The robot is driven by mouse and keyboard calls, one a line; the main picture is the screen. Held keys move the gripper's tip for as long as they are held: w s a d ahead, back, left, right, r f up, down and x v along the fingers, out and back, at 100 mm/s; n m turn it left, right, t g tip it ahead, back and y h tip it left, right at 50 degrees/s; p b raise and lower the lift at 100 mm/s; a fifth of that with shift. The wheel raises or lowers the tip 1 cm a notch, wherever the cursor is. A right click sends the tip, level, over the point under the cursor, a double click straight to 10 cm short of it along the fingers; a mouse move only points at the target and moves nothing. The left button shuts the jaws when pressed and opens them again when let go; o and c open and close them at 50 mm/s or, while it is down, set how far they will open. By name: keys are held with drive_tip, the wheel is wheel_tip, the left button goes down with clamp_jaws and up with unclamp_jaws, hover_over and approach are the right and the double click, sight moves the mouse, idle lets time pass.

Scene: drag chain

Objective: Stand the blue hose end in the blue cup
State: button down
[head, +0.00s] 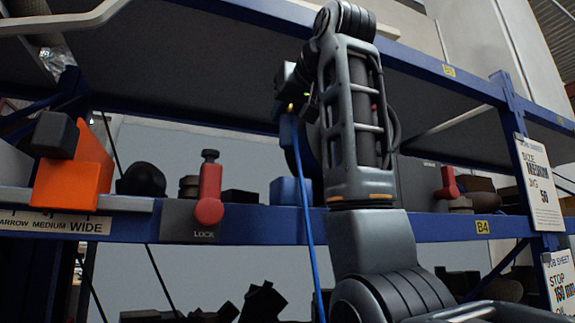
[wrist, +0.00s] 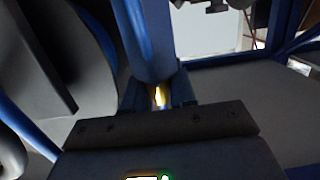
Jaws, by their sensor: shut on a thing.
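My gripper (head: 291,106) is shut on the blue hose (head: 302,150), high in front of the shelf. The hose hangs from the jaws in a thin line, passing in front of the shelf beam and out of the bottom of the head view. In the wrist view the hose (wrist: 146,40) rises thick and close between the jaws (wrist: 160,92). The blue cup (head: 285,191) stands on the shelf below my gripper, just behind the hanging hose. Its inside is hidden from this low angle.
A red lever (head: 209,195) marked LOCK stands left of the cup, and another red handle (head: 448,183) is to the right. An orange block (head: 73,175) is at far left. The blue shelf beam (head: 260,226) runs across, and an upper shelf (head: 200,50) hangs overhead.

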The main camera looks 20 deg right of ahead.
sight(286, 141)
wheel_tip(286, 141, down, 11)
drive_tip(key=shift+r+p, duration=0.15)
drive_tip(key=shift+p, duration=0.35)
drive_tip(key=c, duration=0.9)
unclamp_jaws()
drive_tip(key=shift+r, duration=0.1)
drive_tip(key=s, duration=0.2)
drive_tip(key=s+b, duration=0.1)
drive_tip(key=s, duration=0.2)
drive_tip(key=s+r+b, duration=0.1)
drive_tip(key=s, duration=0.1)
drive_tip(key=shift+s+d, duration=0.1)
drive_tip(key=shift+s, duration=0.15)
